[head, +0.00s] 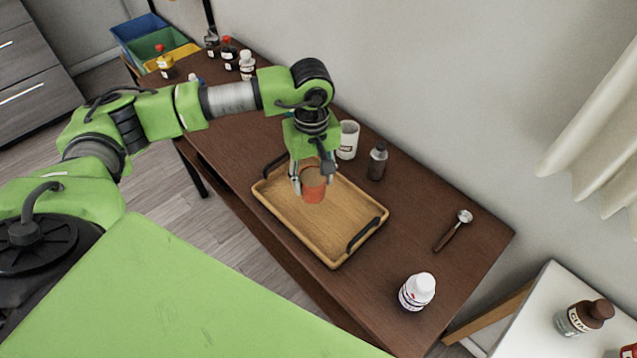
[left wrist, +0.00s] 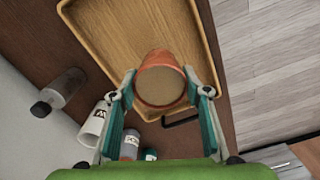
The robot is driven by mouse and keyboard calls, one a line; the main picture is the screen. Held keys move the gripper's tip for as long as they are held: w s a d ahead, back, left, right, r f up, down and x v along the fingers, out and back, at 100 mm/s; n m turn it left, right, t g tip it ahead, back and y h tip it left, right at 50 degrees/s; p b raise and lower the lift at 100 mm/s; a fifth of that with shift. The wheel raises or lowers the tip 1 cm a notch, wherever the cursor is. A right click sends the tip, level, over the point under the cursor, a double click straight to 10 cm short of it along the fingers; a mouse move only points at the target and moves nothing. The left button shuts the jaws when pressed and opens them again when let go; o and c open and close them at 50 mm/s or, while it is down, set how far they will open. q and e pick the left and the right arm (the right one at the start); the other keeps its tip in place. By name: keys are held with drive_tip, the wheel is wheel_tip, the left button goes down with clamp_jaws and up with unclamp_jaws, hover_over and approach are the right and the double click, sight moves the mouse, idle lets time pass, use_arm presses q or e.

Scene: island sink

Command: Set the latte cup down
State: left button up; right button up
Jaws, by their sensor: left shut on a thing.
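The latte cup (head: 314,186) is orange-red with a brownish top. My left gripper (head: 312,178) is shut on it, one finger on each side. In the left wrist view the cup (left wrist: 162,80) sits between the two fingers of my left gripper (left wrist: 162,92), with its round top facing the camera. The cup is over the wooden tray (head: 345,205), near its back-left part. I cannot tell whether its base touches the tray. The tray has dark handles and looks otherwise empty. My right gripper is not in view.
A white cup (head: 348,140) and a dark bottle (head: 377,162) stand behind the tray. Several bottles and coloured bins (head: 150,42) are at the far left end.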

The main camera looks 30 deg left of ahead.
sight(319, 190)
use_arm(q)
drive_tip(key=shift+w+d+f, duration=0.3)
drive_tip(key=shift+w+f, duration=0.05)
drive_tip(key=shift+f, duration=0.15)
wheel_tip(319, 190, down, 3)
drive_tip(key=shift+w+d+f+p, duration=0.1)
drive_tip(key=shift+w+d+p, duration=0.05)
drive_tip(key=shift+p, duration=0.95)
drive_tip(key=shift+f, duration=0.2)
drive_tip(key=shift+f, duration=0.1)
drive_tip(key=shift+f+b, duration=0.1)
drive_tip(key=shift+b, duration=0.25)
drive_tip(key=o, duration=1.3)
drive_tip(key=shift+c, duration=0.2)
